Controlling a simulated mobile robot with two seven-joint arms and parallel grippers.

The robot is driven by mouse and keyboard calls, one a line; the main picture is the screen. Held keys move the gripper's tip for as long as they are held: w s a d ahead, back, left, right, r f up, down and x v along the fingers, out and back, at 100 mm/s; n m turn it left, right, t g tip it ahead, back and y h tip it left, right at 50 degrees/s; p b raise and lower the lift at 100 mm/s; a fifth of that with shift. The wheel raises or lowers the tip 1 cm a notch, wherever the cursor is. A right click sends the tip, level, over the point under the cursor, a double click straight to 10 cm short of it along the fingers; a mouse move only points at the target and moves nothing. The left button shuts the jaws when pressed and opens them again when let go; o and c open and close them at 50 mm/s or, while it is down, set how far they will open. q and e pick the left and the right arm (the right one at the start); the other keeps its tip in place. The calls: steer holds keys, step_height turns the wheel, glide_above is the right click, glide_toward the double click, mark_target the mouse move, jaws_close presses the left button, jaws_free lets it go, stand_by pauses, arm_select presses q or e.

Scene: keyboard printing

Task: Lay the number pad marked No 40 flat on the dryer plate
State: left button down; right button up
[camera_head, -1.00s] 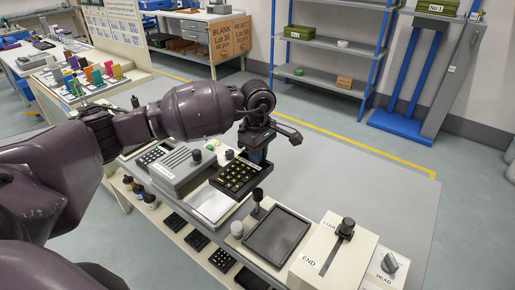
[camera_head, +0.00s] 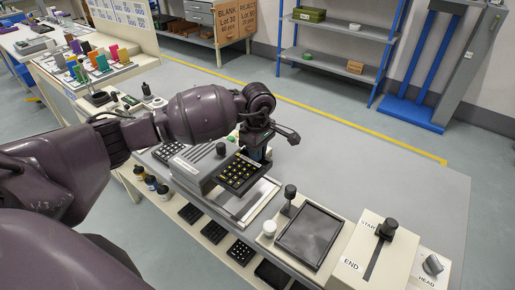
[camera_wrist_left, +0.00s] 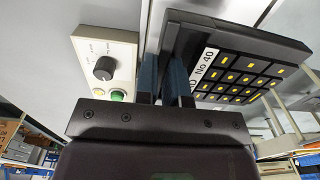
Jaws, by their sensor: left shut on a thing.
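My left gripper (camera_head: 257,153) is shut on the dark number pad (camera_head: 239,173), which has yellow-marked keys. In the left wrist view the pad (camera_wrist_left: 238,75) carries a white label reading No 40, and the blue fingers of my left gripper (camera_wrist_left: 166,80) are at its edge. In the head view the pad appears over a pale flat plate (camera_head: 256,203) beside a grey box (camera_head: 203,160). It looks held above the plate; the exact gap is unclear. Which surface is the dryer plate is not labelled. My right gripper is not in view.
A dark framed plate (camera_head: 310,236) lies to the right, with a black knob (camera_head: 290,191) and white cap (camera_head: 269,229) beside it. A START/END slider unit (camera_head: 377,250) stands further right. Another keypad (camera_head: 168,150) is left of the grey box.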

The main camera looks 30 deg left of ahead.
arm_select(q)
steer(key=shift+f+b, duration=0.45)
steer(key=shift+f, duration=0.8)
step_height(320, 180, down, 2)
steer(key=shift+b, duration=0.4)
steer(key=shift+a+f, duration=0.1)
steer(key=shift+f, duration=0.3)
steer(key=shift+f+b, duration=0.75)
steer(key=shift+f, duration=0.2)
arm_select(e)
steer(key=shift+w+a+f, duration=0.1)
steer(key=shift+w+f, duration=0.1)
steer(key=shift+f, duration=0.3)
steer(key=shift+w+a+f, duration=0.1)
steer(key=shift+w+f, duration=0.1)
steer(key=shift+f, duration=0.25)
arm_select(q)
steer(key=shift+f, duration=0.1)
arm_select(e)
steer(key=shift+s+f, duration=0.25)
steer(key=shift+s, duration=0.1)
arm_select(q)
steer(key=shift+f+b, duration=0.3)
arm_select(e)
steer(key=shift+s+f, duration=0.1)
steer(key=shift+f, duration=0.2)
